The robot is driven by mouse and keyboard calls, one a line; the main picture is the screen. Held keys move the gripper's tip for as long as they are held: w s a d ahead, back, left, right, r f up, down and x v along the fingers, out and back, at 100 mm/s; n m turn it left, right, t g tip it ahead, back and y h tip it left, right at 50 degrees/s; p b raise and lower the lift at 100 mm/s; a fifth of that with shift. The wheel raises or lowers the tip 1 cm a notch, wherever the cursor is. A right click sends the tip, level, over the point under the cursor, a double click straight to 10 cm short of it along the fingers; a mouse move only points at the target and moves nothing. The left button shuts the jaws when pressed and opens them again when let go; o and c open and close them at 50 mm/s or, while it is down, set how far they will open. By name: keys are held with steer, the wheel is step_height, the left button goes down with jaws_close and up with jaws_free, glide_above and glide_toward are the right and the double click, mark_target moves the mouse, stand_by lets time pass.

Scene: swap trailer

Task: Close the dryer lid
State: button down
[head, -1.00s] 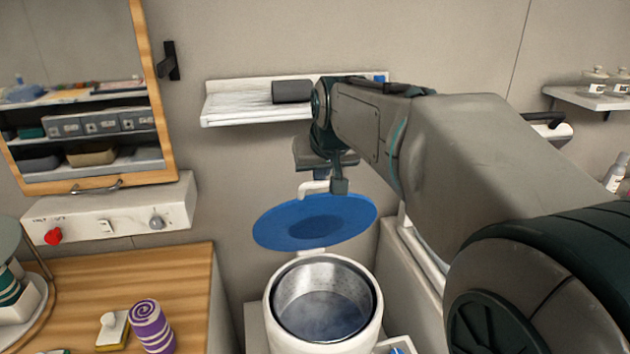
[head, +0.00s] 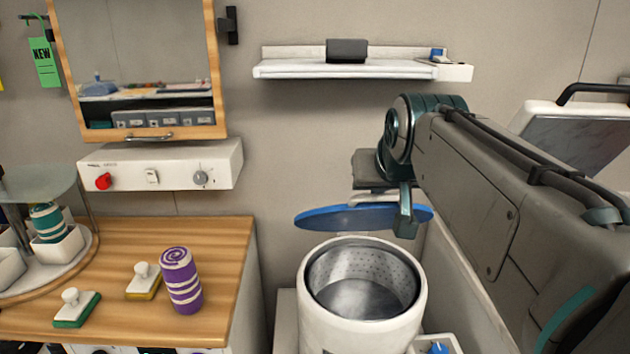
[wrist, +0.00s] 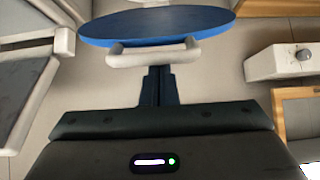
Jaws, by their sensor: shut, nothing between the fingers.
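The dryer is a white round tub (head: 362,318) with a perforated metal drum, and its mouth is open. Its blue round lid (head: 335,217) stands raised above the back of the tub, seen nearly edge-on. In the wrist view the lid (wrist: 155,24) has a white bar handle (wrist: 153,53) on its near side. My gripper (head: 404,228) is at the lid's right side in the head view, overlapping it. In the wrist view its shut fingers (wrist: 158,75) point at the middle of the handle, very near it; whether they touch cannot be told. Nothing is between the fingers.
A wooden counter (head: 120,235) to the left holds a purple striped roll (head: 180,280) and sponges with white knobs. A white shelf (head: 345,69) hangs on the wall above the lid. A wall control box (head: 160,165) is on the left.

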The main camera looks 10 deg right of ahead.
steer(key=shift+s+f, duration=0.25)
stand_by(0.4)
